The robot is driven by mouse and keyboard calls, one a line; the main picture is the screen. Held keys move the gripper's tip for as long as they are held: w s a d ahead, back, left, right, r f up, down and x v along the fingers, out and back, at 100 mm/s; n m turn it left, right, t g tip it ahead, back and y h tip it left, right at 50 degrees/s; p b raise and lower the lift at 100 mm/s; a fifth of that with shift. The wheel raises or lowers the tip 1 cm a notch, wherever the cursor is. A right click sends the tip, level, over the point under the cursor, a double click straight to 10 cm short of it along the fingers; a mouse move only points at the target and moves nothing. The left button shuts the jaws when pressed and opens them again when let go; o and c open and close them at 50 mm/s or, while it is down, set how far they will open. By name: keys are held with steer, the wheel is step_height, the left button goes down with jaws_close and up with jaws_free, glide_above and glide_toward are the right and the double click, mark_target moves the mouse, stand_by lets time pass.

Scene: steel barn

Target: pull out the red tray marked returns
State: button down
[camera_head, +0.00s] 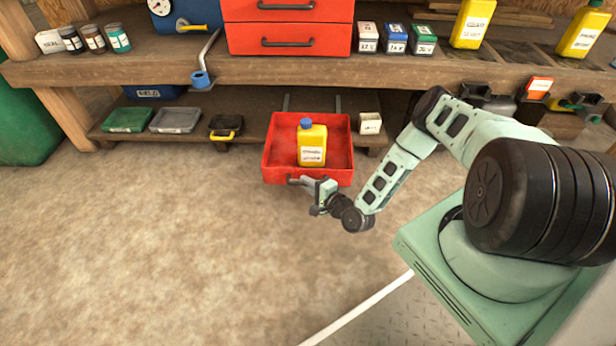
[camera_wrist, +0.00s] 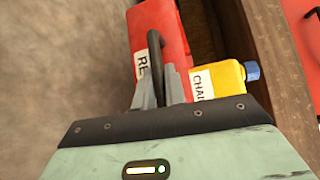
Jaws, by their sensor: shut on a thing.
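The red tray (camera_head: 344,152) sits at the lower shelf, drawn out on two rails that show behind it. A yellow bottle with a blue cap (camera_head: 312,146) stands upright inside it. My gripper (camera_head: 301,182) is at the tray's front, shut on its dark handle. In the wrist view the fingers (camera_wrist: 160,88) close around the handle (camera_wrist: 182,62), beside a white label reading "RE" (camera_wrist: 142,64); the rest of the label is hidden. The yellow bottle (camera_wrist: 220,82) also shows there, its label partly hidden.
The lower shelf (camera_head: 190,146) holds a green tray (camera_head: 128,120), a grey tray (camera_head: 175,120), a black and yellow tray (camera_head: 225,128) and a small white box (camera_head: 370,123). The bench (camera_head: 300,70) overhangs the shelf. The floor (camera_head: 150,250) in front is clear.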

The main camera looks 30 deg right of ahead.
steer(key=shift+s, duration=0.15)
steer(key=c, duration=1.5)
jaws_free()
steer(key=shift+o, duration=0.2)
